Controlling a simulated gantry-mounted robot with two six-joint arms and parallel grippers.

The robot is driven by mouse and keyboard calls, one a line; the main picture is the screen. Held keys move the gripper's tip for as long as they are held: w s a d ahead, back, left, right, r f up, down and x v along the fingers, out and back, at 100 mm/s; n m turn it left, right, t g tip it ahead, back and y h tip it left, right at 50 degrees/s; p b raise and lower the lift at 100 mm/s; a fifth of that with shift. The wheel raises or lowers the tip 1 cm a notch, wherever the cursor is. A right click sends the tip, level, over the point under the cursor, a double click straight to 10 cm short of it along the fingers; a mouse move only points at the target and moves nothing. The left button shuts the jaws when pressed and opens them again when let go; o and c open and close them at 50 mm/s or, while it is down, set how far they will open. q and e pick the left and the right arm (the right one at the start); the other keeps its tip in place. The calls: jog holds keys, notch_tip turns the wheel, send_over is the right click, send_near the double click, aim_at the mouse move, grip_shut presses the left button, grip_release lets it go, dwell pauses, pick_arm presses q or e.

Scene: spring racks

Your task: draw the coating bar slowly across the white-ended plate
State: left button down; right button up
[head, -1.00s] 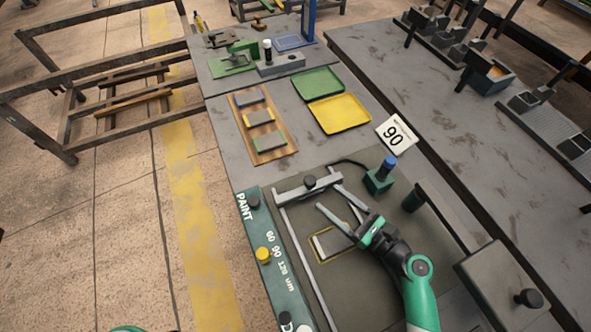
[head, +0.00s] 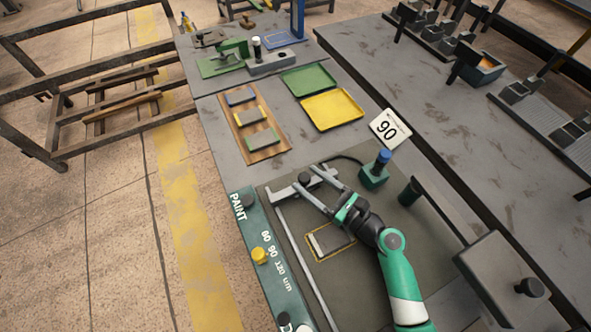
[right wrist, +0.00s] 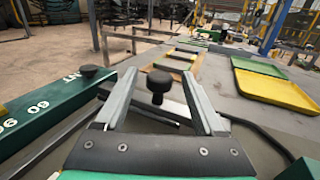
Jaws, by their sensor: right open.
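The coating bar (head: 282,194) is a pale metal bar with a black knob, lying across the far end of the coating bed. The white-ended plate (head: 331,239) lies flat inside a yellow outline on the bed, nearer than the bar; it is grey with a pale end at the left. My right gripper (head: 308,177) is open, its two long fingers reaching past the plate to the bar. In the right wrist view the bar's knob (right wrist: 158,88) stands between the fingers, with a gap on each side. My left gripper is not in view.
A green panel marked PAINT (head: 240,207) runs along the left edge, with a yellow knob (head: 259,255). A blue-topped green block (head: 374,172) stands right of the bar.

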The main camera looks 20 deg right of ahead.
jog(key=shift+b+x, duration=0.65)
jog(key=shift+x, duration=1.95)
jog(key=shift+c, duration=0.2)
grip_shut()
